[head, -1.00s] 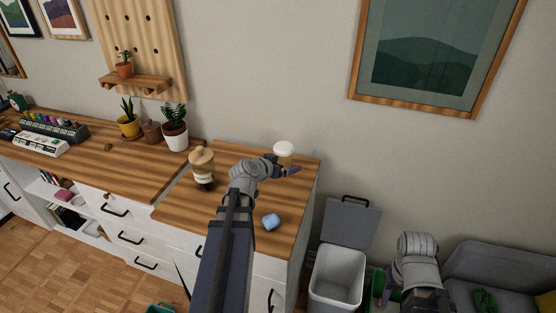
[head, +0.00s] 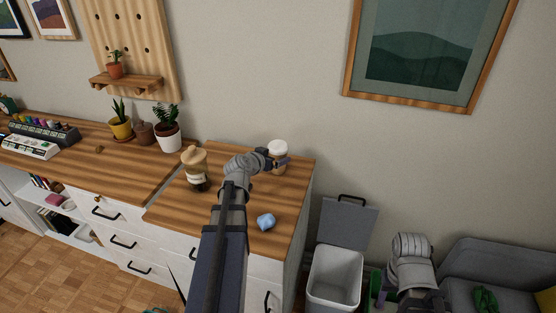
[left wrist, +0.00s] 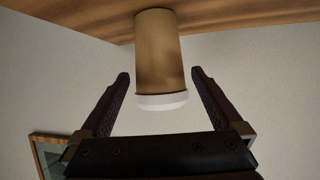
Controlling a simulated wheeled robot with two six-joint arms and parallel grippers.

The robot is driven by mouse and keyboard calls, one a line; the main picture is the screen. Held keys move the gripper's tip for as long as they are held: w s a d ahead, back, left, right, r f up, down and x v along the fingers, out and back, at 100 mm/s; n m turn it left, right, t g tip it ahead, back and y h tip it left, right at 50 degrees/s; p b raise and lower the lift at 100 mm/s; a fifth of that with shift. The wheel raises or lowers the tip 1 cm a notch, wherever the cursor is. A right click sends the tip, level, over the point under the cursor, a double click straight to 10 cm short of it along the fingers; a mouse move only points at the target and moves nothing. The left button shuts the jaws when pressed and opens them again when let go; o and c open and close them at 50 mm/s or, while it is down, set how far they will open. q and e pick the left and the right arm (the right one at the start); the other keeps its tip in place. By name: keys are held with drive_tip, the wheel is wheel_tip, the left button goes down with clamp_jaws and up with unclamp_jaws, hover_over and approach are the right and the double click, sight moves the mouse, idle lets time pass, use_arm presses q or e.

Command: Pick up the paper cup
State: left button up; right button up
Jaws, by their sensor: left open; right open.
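The paper cup (head: 277,148) stands upright near the back right of the wooden cabinet top. It has a brown body and a white lid. My left gripper (head: 279,162) is open at the cup and hides part of its body. In the left wrist view, the cup (left wrist: 158,55) appears lid-down in the picture, with the open fingers (left wrist: 160,74) to either side of its lid end. Gaps show between the fingers and the cup. My right gripper (head: 400,300) is open and empty at the bottom edge of the head view, partly cut off.
An open grey bin (head: 335,277) stands on the floor to the right. The wall (head: 320,100) is close behind the cup.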

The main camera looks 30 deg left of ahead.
use_arm(q)
drive_tip(key=b+x, duration=0.1)
drive_tip(key=x, duration=0.2)
drive_tip(key=shift+w+f, duration=0.25)
drive_tip(key=shift+f, duration=0.05)
drive_tip(key=shift+r, duration=0.1)
drive_tip(key=shift+c, duration=0.5)
drive_tip(key=c, duration=1.1)
